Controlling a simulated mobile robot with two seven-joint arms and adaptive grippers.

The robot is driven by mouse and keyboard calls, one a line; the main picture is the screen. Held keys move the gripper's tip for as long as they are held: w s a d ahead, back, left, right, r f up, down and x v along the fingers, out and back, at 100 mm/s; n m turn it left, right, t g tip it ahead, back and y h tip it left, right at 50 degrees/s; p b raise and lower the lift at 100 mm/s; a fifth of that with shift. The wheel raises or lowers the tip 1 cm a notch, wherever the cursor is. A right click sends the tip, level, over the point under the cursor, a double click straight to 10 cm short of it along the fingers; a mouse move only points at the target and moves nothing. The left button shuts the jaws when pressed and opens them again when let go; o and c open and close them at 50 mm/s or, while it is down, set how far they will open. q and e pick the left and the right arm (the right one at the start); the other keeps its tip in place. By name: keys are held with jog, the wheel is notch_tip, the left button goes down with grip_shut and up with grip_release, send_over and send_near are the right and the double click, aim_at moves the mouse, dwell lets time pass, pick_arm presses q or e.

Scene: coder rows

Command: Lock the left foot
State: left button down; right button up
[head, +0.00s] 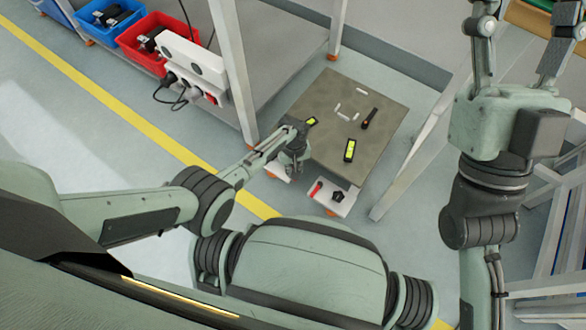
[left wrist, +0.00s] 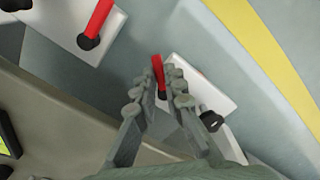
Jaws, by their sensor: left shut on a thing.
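The left foot is a white plate (left wrist: 203,82) with a red lever (left wrist: 157,66) and a black knob (left wrist: 211,120). In the head view its white edge (head: 276,174) shows beneath my left gripper (head: 290,158), which hides most of it. In the left wrist view my left gripper (left wrist: 161,84) has its fingertips closed on either side of the red lever. The other foot (head: 334,199) is white, with a red lever (head: 316,188) and a black knob (head: 338,197). My right gripper (head: 527,22) is raised at the upper right, fingers spread and empty.
A grey-topped table (head: 335,90) holds yellow-and-black devices (head: 350,150), a dark tool (head: 369,118) and small white pieces. A metal post (head: 235,70) stands close by on the left. Red (head: 135,36) and blue bins are upper left. A slanted white frame (head: 410,165) is at right.

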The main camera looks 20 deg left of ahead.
dwell(0.3)
pick_arm(q)
jog(key=c, duration=1.6)
grip_release()
notch_tip(320, 180, up, 12)
